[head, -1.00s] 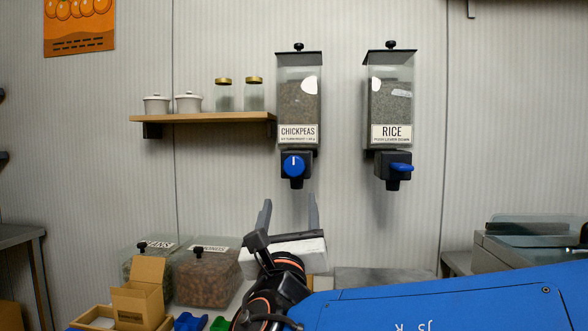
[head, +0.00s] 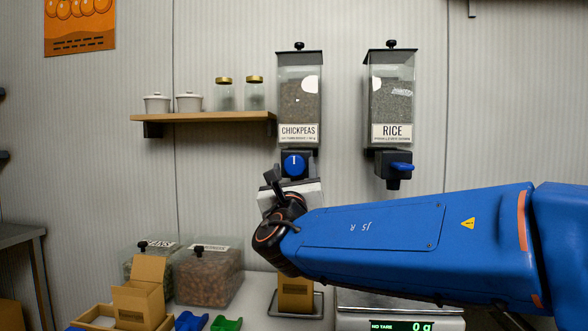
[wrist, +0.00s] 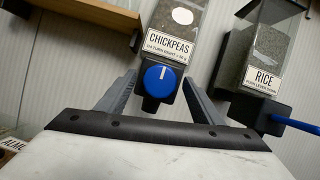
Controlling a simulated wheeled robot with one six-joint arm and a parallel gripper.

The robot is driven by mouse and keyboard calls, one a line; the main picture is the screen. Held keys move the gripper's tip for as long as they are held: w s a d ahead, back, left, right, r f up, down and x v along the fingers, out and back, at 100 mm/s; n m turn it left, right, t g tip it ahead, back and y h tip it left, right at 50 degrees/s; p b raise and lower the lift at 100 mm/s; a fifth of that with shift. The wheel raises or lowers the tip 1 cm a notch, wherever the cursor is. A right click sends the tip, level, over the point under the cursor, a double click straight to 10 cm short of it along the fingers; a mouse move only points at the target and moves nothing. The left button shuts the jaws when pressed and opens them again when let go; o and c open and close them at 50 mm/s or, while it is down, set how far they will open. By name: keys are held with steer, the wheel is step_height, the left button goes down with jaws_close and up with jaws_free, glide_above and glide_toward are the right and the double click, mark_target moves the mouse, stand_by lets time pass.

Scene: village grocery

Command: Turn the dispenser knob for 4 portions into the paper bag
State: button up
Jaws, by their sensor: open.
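The chickpeas dispenser (head: 299,100) hangs on the wall, with a round blue knob (head: 293,164) whose white mark points up. The knob also shows in the wrist view (wrist: 160,80), between the two grey fingers. My gripper (wrist: 158,92) is open and faces the knob from in front and slightly below; I cannot tell whether a finger touches it. In the head view my arm hides most of the fingers. Below the dispenser, a brown paper bag (head: 295,294) stands on a small tray, its upper part hidden behind my arm.
The rice dispenser (head: 391,100) with its blue lever (head: 401,167) hangs to the right. A scale (head: 400,326) reading 0 g stands below my arm. A wooden shelf (head: 205,118) with jars is at left. Clear bins (head: 207,275) and an open carton (head: 141,290) stand lower left.

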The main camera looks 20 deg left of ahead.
steer(key=shift+w+a+r, duration=0.1)
steer(key=shift+w+r, duration=0.1)
steer(key=shift+w, duration=0.2)
steer(key=c, duration=1.1)
steer(key=shift+o, duration=0.2)
steer(key=shift+m+h, duration=0.4)
